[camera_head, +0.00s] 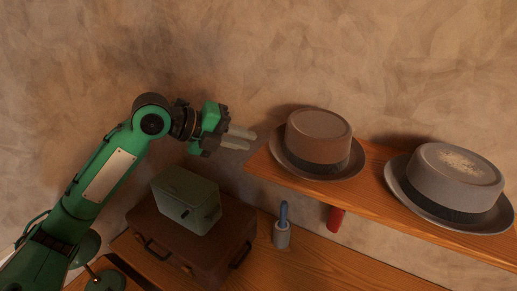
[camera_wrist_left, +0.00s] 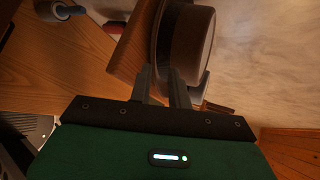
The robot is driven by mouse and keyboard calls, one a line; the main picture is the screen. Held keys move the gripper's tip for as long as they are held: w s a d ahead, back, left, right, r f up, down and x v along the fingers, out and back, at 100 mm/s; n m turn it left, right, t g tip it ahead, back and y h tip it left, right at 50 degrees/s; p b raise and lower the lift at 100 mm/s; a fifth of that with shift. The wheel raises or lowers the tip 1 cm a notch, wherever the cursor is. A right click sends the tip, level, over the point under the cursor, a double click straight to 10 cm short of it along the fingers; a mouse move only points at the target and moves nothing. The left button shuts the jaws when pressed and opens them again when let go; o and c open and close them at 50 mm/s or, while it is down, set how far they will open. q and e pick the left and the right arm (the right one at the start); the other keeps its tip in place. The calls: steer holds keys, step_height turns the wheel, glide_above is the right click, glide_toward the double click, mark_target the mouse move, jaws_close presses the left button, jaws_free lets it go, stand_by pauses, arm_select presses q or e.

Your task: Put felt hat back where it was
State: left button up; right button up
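A brown hat with a dark band (camera_head: 318,135) sits upright on the wooden shelf (camera_head: 375,190), near its left end. A grey hat with a dark band and a pale patch on its crown (camera_head: 455,175) sits to its right on the same shelf. The frames do not tell which one is the felt hat. My left gripper (camera_head: 242,137) is just left of the brown hat, apart from it and empty, its fingers a small gap apart. In the left wrist view, a hat (camera_wrist_left: 190,45) shows beyond the fingers (camera_wrist_left: 165,85). My right gripper is out of view.
Below the shelf, a grey-green box (camera_head: 188,197) sits on a brown suitcase (camera_head: 195,245). A grey holder with a blue handle (camera_head: 282,230) and a red object (camera_head: 335,218) are to the right. The wooden surface below (camera_head: 330,265) has free room at the front.

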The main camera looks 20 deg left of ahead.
arm_select(q)
steer(key=b+v, duration=0.1)
steer(key=v, duration=0.4)
steer(key=shift+s+a+r, duration=0.2)
steer(key=shift+a, duration=0.05)
stand_by(0.3)
